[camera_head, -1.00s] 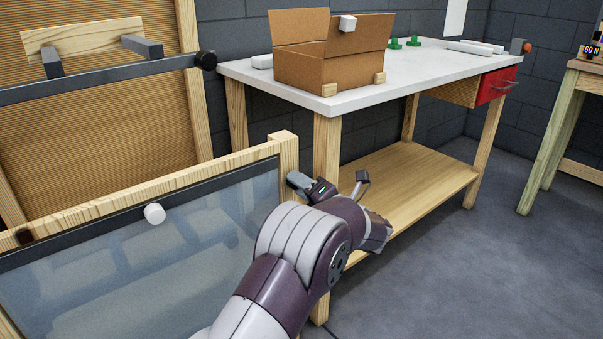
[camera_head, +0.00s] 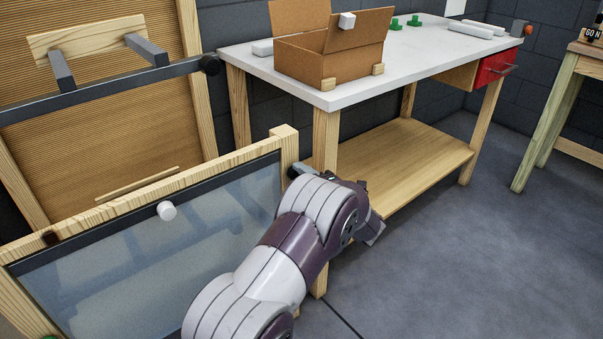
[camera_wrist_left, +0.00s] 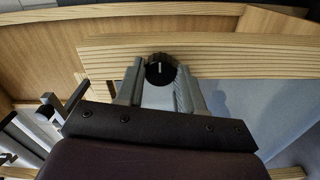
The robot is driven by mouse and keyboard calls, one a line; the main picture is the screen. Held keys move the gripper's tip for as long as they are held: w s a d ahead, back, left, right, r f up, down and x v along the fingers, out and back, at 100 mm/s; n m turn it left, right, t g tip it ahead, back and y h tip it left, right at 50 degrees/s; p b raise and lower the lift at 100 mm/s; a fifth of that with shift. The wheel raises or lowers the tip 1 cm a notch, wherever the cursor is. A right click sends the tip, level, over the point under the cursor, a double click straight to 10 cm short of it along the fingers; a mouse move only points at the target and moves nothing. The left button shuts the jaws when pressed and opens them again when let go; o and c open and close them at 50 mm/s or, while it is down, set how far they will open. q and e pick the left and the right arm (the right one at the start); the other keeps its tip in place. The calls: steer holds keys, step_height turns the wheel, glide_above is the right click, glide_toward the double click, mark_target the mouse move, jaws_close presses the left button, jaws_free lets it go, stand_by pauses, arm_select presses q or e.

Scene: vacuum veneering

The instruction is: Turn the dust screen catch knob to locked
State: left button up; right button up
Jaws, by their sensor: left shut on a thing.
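The black catch knob (camera_wrist_left: 160,70) has a short white mark. It sits in front of a wooden rail in the left wrist view, and the mark is close to upright there. My left gripper (camera_wrist_left: 159,74) has its two grey fingers on either side of the knob and is shut on it. In the head view the left gripper (camera_head: 301,170) is by the wooden corner post of the dust screen (camera_head: 284,150), mostly hidden behind my wrist, and the knob is hidden. The screen has a pale translucent panel and a white round knob (camera_head: 167,211). My right gripper is not in view.
A white-topped workbench (camera_head: 400,62) stands behind, with an open cardboard box (camera_head: 315,65) on it and a lower wooden shelf (camera_head: 405,165). A wooden panel (camera_head: 100,110) with a dark bar stands at the left. The grey floor (camera_head: 450,260) at the right is clear.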

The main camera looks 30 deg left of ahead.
arm_select(q)
steer(key=shift+f, duration=0.1)
stand_by(0.3)
steer(key=o, duration=1)
steer(key=shift+o, duration=0.2)
steer(key=p+v, duration=0.3)
steer(key=v, duration=0.9)
steer(key=shift+d, duration=0.35)
